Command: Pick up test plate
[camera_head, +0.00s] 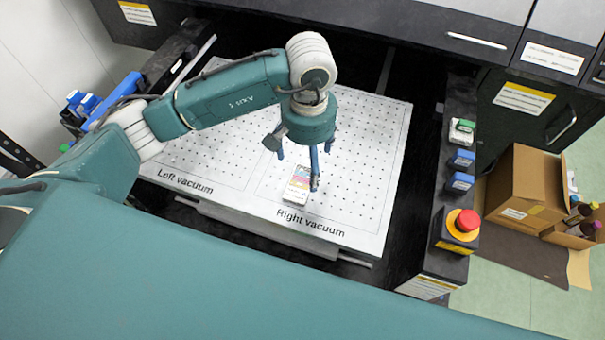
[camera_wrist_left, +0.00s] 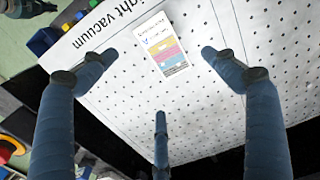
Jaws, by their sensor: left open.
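The test plate (camera_head: 298,184) is a small white card with coloured bands. It lies on the right vacuum area of the white perforated vacuum table (camera_head: 375,150). In the left wrist view the test plate (camera_wrist_left: 162,44) shows whole, with yellow, pink and blue bands. My left gripper (camera_head: 305,170) hangs over the right vacuum area by the plate, in front of part of it. In the left wrist view its blue fingers (camera_wrist_left: 158,85) are spread wide with nothing between them. The plate lies beyond the single finger, apart from it in the picture. My right gripper is not in view.
A red emergency button (camera_head: 467,220) and several small switches (camera_head: 461,158) line the right side of the table. A cardboard box (camera_head: 530,190) with bottles beside it stands on the floor at the right. The table surface around the plate is clear.

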